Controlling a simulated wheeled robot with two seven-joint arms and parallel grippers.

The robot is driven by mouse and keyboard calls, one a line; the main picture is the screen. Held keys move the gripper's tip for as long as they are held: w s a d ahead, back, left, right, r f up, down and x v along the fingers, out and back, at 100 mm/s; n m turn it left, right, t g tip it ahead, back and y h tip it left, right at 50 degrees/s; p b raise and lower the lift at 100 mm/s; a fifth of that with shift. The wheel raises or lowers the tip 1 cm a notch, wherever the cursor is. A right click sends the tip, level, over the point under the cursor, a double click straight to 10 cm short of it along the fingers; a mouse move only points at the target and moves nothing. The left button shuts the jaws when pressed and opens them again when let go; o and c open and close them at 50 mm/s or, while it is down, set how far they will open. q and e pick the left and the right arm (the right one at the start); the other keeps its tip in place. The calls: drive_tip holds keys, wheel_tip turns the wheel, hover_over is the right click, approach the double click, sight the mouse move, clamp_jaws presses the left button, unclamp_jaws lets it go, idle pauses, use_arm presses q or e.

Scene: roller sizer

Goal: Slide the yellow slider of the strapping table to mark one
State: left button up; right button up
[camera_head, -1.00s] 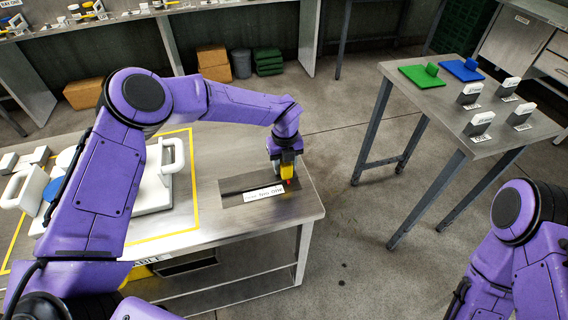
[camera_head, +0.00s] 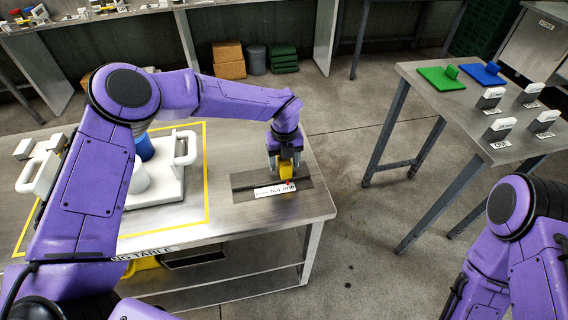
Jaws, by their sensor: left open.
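The yellow slider (camera_head: 286,170) sits on a dark track plate on the strapping table (camera_head: 222,222), near the table's right end. A white label strip (camera_head: 270,190) lies along the track's front, and a small red mark (camera_head: 290,184) shows just in front of the slider. My left gripper (camera_head: 286,160) points down over the slider, with its fingers around or beside the slider's top; contact is hard to tell. The gripper hides part of the slider and the track behind it. Only my right arm shows at the lower right; its gripper is out of view.
A white tray (camera_head: 172,190) with handles, holding a blue and a white piece, stands left inside a yellow outline. A separate side table (camera_head: 425,105) with green and blue plates and several labelled blocks stands right. Floor is clear between the tables.

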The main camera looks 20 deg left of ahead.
use_arm(q)
wheel_tip(320, 180, up, 9)
drive_tip(key=shift+r+b, duration=0.15)
drive_tip(key=shift+b, duration=0.8)
